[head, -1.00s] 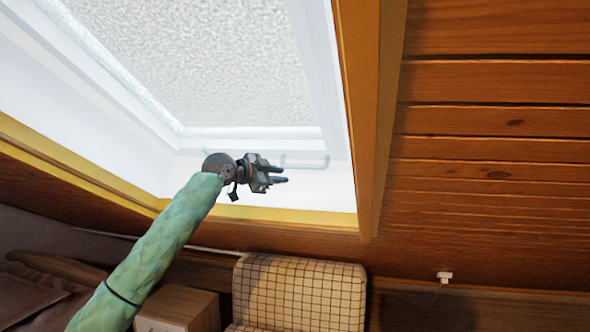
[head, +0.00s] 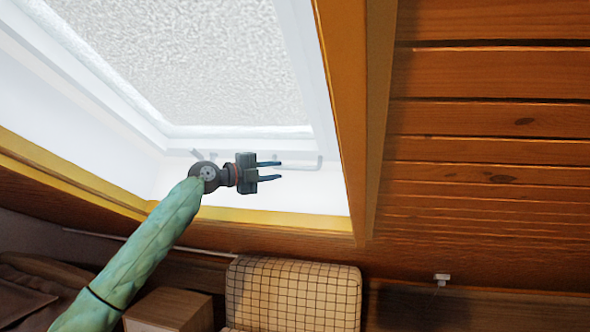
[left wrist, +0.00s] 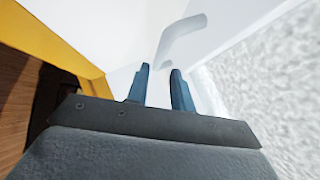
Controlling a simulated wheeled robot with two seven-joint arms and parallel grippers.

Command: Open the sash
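The white roof-window sash (head: 245,131) with frosted glass (head: 200,60) sits in its frame at the upper left of the head view. A white bar handle (head: 300,165) runs along the sash's lower edge; its bent end (left wrist: 182,32) shows in the left wrist view, ahead of the fingertips. My left gripper (head: 280,171) is at the handle's level in the head view, its fingers pointing right. In the left wrist view its two blue fingers (left wrist: 161,82) are apart with nothing between them. I cannot tell whether they touch the handle. My right gripper is not in view.
A yellow wooden trim (head: 270,219) borders the window opening. A wooden beam (head: 360,120) and sloped plank ceiling (head: 490,130) lie to the right. Below are a checkered chair back (head: 292,300) and a small wooden cabinet (head: 170,308).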

